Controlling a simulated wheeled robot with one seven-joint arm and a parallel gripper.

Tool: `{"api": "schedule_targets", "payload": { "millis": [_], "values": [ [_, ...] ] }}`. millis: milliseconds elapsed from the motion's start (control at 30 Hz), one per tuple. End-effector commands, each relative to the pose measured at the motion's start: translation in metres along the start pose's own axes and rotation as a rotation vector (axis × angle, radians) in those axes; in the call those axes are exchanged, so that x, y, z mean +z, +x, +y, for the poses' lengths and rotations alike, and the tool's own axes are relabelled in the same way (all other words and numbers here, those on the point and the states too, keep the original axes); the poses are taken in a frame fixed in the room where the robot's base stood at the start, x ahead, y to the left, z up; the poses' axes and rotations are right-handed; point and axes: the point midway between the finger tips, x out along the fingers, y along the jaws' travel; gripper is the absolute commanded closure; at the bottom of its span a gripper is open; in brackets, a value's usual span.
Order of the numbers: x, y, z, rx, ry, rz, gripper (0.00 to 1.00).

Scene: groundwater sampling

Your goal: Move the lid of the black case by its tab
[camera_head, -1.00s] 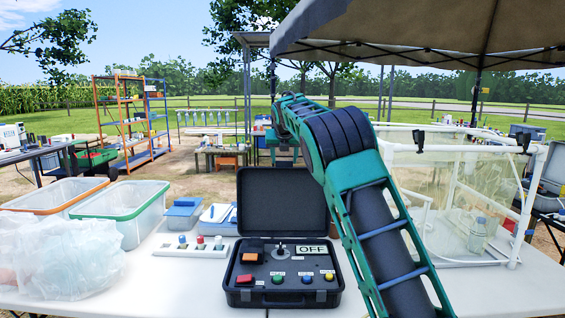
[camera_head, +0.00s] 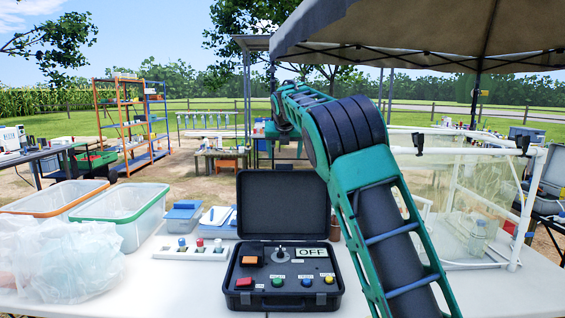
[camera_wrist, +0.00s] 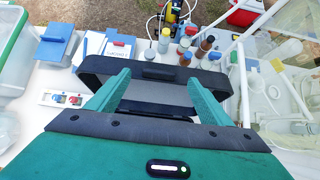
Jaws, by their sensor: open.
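The black case (camera_head: 283,297) stands on the white table with its lid (camera_head: 283,206) raised upright behind the control panel. The panel has coloured buttons, an orange switch, a knob and an "OFF" sign. In the wrist view the lid (camera_wrist: 100,68) is seen from above, with a dark tab (camera_wrist: 165,72) on its upper edge. My gripper (camera_wrist: 159,78) is open and empty, its two green fingers reaching over the lid on either side of the tab. I cannot tell if they touch it. In the head view the fingers are not clearly visible.
Left of the case are a white strip with coloured knobs (camera_head: 192,252), clear bins (camera_head: 125,214) and plastic bags (camera_head: 65,262). A clear-walled frame enclosure (camera_head: 470,200) stands right. Several bottles (camera_wrist: 185,45) stand close behind the lid.

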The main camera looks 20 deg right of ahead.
Motion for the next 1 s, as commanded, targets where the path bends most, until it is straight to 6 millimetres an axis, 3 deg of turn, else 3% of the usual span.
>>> {"api": "schedule_targets", "payload": {
  "millis": [100,333,867,1000],
  "values": [
    [0.0,-0.024,0.001,0.002,-0.001,-0.002,0.27],
    [0.001,-0.051,0.0,0.0,0.001,-0.002,0.27],
    [0.0,-0.057,0.0,0.0,0.0,0.0,0.27],
    [-0.004,-0.058,-0.012,-0.005,0.054,0.012,0.27]
  ]
}}
